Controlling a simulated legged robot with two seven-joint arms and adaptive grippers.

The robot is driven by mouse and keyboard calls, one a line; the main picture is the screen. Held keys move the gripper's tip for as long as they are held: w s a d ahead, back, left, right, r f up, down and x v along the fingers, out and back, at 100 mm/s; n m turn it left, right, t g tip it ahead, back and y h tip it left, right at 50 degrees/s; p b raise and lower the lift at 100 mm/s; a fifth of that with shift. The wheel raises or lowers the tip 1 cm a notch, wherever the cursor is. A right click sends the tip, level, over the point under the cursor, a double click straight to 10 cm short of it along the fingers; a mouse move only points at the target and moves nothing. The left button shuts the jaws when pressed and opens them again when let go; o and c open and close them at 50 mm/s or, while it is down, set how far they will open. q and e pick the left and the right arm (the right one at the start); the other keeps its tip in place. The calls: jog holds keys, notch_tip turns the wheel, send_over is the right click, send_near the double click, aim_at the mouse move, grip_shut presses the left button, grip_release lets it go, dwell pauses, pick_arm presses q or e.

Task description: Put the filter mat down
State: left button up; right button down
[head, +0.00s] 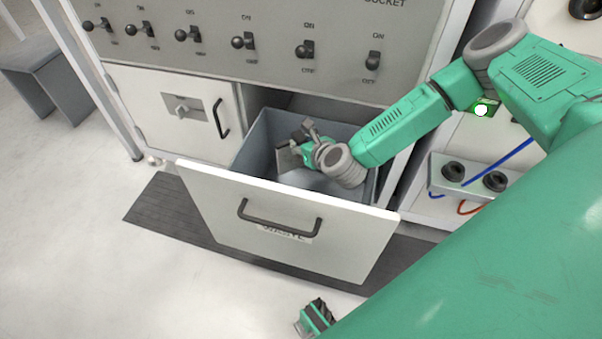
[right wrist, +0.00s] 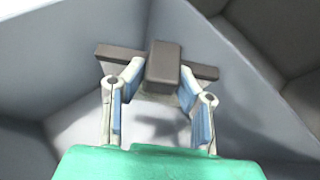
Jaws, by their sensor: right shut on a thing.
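The filter mat (right wrist: 163,65) is a dark grey-brown piece with a raised block and a flat bar behind it in the right wrist view. My right gripper (right wrist: 160,92) is shut on it, with a blue-padded finger at each side of the block. In the head view the right gripper (head: 301,148) is inside the open drawer, holding the mat (head: 284,159) above the drawer floor. I cannot tell whether the mat touches a drawer wall.
The drawer (head: 252,150) is grey inside with a white front (head: 345,228), a black handle and a partly hidden label. A switch panel (head: 270,20) stands above it. A closed white door (head: 160,105) is at left. A socket box (head: 440,180) is at right.

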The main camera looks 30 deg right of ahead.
jog(key=f+b, duration=0.1)
jog(key=f, duration=0.2)
jog(key=f+b, duration=0.1)
jog(key=f, duration=0.2)
jog(key=d+f+b, duration=0.1)
jog(key=f, duration=0.2)
jog(key=shift+f+b, duration=0.15)
jog(key=shift+b, duration=0.2)
jog(key=shift+a+f, duration=0.1)
jog(key=shift+a, duration=0.1)
jog(key=shift+a+r, duration=0.15)
jog(key=shift+r, duration=0.05)
jog(key=shift+d+f, duration=0.3)
jog(key=shift+f, duration=0.45)
jog(key=c, duration=1.2)
grip_release()
jog(key=shift+a, duration=0.15)
jog(key=shift+r, duration=0.1)
jog(key=shift+r, duration=0.25)
jog(key=p, duration=0.3)
send_near(300, 162)
jog(key=shift+r, duration=0.15)
